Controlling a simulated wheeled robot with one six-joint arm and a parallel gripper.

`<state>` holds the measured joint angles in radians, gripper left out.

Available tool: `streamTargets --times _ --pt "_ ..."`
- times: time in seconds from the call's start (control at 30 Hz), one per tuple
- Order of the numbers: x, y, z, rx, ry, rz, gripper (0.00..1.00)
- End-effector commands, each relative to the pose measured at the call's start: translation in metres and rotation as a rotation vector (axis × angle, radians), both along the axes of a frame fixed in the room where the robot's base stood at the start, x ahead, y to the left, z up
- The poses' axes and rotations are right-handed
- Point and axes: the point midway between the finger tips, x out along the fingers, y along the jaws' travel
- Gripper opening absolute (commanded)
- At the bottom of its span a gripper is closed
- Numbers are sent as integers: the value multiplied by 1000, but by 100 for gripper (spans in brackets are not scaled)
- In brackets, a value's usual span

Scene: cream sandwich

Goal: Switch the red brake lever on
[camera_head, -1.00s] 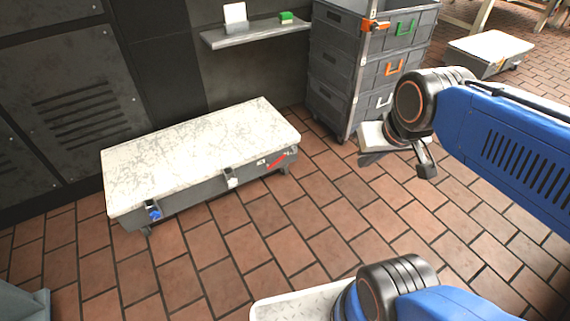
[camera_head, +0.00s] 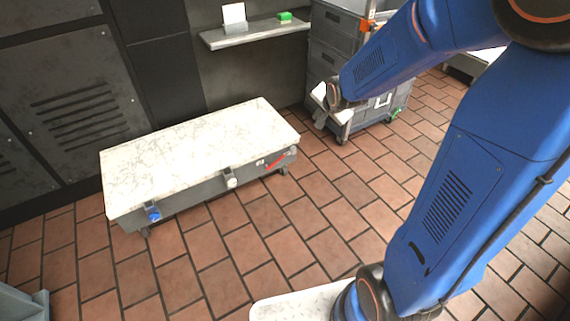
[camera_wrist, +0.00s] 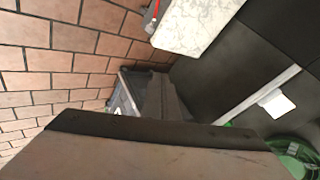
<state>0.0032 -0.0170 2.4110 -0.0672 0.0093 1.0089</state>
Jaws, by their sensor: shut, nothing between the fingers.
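The red brake lever (camera_head: 276,161) is on the front side of a low marble-topped unit (camera_head: 190,150), near its right end. It slants up to the right. The lever also shows small at the top of the wrist view (camera_wrist: 153,17), beside the marble top (camera_wrist: 200,22). My gripper (camera_head: 320,120) is shut and empty. It hangs in front of the grey drawer cabinet, to the right of the lever and higher in the picture, apart from it. My forearm hides part of the cabinet.
A blue knob (camera_head: 153,215) and a pale knob (camera_head: 231,182) sit on the same front side. The grey drawer cabinet (camera_head: 330,55) stands behind my gripper. A wall shelf (camera_head: 250,34) holds a white card and a green block. The brick floor (camera_head: 250,240) in front is clear.

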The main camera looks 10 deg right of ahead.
Motion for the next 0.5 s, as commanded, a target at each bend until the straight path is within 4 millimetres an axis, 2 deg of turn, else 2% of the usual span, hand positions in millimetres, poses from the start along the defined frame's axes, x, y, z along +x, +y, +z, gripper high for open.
streamTargets --times 0.03,0.2,0.5 --pt "13 0 -14 30 -6 -28 0" --pt "55 3 -50 145 -57 -130 0" --pt "114 9 -122 368 -137 -292 0"
